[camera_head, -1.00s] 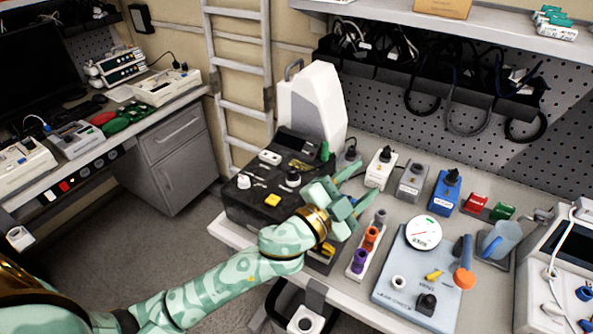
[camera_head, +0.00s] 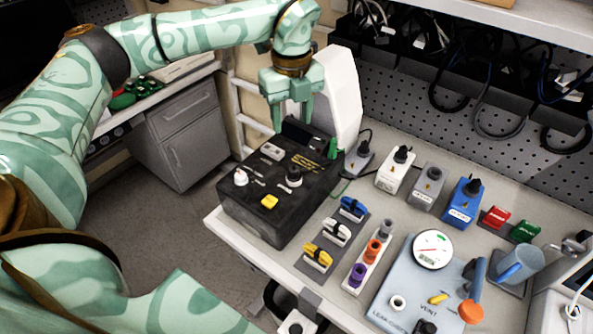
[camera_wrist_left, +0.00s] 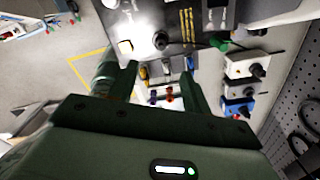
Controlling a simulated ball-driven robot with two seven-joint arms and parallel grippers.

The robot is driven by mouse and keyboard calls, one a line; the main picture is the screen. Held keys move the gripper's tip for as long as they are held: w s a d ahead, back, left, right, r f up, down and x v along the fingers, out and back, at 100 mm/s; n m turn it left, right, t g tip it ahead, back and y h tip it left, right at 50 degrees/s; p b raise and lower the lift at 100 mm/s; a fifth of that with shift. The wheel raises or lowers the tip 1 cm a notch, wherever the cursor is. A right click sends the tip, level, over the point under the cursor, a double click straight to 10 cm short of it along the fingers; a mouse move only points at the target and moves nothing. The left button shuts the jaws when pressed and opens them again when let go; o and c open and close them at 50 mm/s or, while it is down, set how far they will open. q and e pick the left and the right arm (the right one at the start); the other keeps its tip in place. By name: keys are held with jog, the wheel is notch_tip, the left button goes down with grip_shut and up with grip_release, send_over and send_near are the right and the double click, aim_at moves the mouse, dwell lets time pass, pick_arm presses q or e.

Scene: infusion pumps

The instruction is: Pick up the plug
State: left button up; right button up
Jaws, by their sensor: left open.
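Several plug-like parts show, and I cannot tell which one is the plug. Blue (camera_head: 352,208), white (camera_head: 336,232) and yellow (camera_head: 318,256) plugs sit on a dark grey strip on the bench. Black plugs stand upright in a white box (camera_head: 394,172) and a blue box (camera_head: 462,202); a grey box (camera_head: 427,187) stands between them. My left gripper (camera_head: 289,114) points down, open and empty, above the back of the black device (camera_head: 270,215). In the left wrist view the gripper (camera_wrist_left: 160,70) has the coloured plugs between and beyond its fingers, apart from them. My right gripper is out of view.
A white panel (camera_head: 340,95) stands behind the black device. An orange and purple connector strip (camera_head: 368,265), a leak-check plate with a gauge (camera_head: 432,250), red (camera_head: 496,217) and green (camera_head: 526,229) clips and a clear blue cup (camera_head: 520,263) crowd the bench.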

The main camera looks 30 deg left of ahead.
aim_at(294, 168)
pick_arm(q)
jog(key=f, duration=1.4)
jog(key=shift+d+f+b, duration=0.1)
jog(key=shift+d+b, duration=0.1)
jog(key=shift+b, duration=0.1)
grip_shut()
